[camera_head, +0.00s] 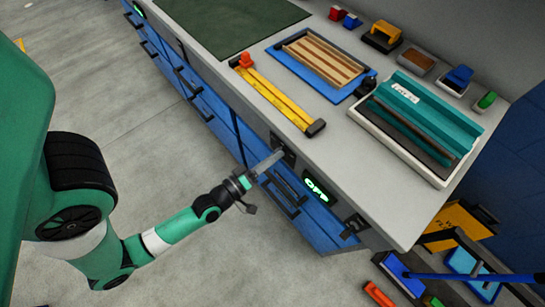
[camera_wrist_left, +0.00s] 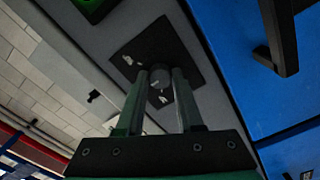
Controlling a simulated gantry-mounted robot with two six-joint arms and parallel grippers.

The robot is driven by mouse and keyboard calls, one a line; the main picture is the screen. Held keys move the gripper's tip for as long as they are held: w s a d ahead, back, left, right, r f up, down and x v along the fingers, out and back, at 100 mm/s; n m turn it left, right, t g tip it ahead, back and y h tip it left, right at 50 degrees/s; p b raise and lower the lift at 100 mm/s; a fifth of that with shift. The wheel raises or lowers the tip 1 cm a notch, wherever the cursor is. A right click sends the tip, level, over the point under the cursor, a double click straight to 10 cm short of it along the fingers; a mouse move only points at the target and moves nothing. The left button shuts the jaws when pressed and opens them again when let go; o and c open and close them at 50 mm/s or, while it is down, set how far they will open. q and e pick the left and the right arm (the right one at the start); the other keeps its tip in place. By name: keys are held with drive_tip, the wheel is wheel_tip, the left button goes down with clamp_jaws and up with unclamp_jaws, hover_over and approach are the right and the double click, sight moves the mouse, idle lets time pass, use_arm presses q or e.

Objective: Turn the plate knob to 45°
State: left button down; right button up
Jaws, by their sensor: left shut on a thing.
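In the head view my left gripper (camera_head: 269,161) reaches the front face of the bench, at a dark plate (camera_head: 289,158) beside the lit green "OFF" display. In the left wrist view the dark square plate (camera_wrist_left: 128,61) carries a round grey knob (camera_wrist_left: 159,77) with pale markings near it. The two fingers of my left gripper (camera_wrist_left: 161,84) stand on either side of the knob and are shut on it. The knob's angle and scale are too small and dark to read. The knob is hidden by the fingers in the head view. My right gripper is in neither view.
Above, the worktop (camera_head: 335,160) holds a yellow rail tool (camera_head: 275,97), a blue tray (camera_head: 340,94) and a teal box (camera_head: 459,128). The floor before the bench is clear.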

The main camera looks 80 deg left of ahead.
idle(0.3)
use_arm(q)
drive_tip(key=c, duration=0.5)
unclamp_jaws()
drive_tip(key=shift+c, duration=0.2)
